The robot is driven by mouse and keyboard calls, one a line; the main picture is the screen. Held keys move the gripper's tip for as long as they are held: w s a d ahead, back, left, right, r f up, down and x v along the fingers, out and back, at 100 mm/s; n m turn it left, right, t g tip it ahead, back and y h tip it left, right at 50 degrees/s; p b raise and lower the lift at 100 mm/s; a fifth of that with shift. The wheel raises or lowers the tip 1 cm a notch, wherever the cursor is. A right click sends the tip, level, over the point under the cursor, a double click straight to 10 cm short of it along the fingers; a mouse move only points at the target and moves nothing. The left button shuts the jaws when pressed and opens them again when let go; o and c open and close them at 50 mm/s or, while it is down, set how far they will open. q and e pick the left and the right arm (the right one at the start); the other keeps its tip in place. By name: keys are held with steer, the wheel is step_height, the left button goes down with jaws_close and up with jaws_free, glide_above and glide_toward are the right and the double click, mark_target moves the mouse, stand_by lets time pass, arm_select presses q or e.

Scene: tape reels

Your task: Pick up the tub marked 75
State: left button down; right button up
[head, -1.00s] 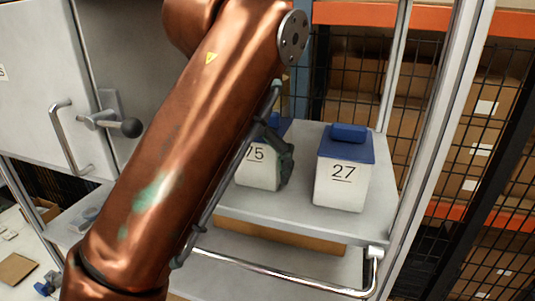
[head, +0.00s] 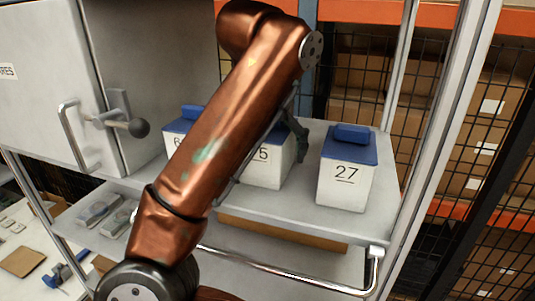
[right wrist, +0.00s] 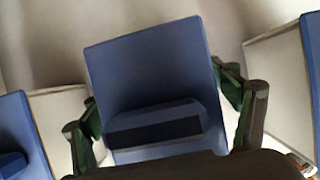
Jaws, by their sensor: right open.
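The tub marked 75 (head: 271,172) is a white tub on the grey shelf, partly hidden by my copper-coloured right arm; only the 5 of its label shows. Its blue lid with a raised handle block (right wrist: 150,75) fills the middle of the right wrist view. My right gripper (right wrist: 163,122) is open, with its green and dark fingers on opposite sides of this lid. I cannot tell whether they touch the tub. In the head view one dark finger (head: 299,140) shows at the tub's right side. My left gripper is not in view.
A tub marked 27 (head: 345,185) stands to the right, with a gap between. Another blue-lidded tub (head: 176,146), its label mostly hidden, stands to the left. A metal rail (head: 290,279) runs along the front. A cabinet door with a handle (head: 70,135) is at left.

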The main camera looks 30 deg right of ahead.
steer(key=shift+w+d+f, duration=0.1)
steer(key=shift+d+f, duration=0.05)
steer(key=shift+d, duration=0.05)
steer(key=shift+a+f, duration=0.1)
steer(key=shift+a, duration=0.1)
steer(key=shift+d, duration=0.15)
steer(key=shift+c, duration=0.4)
steer(key=c, duration=1.1)
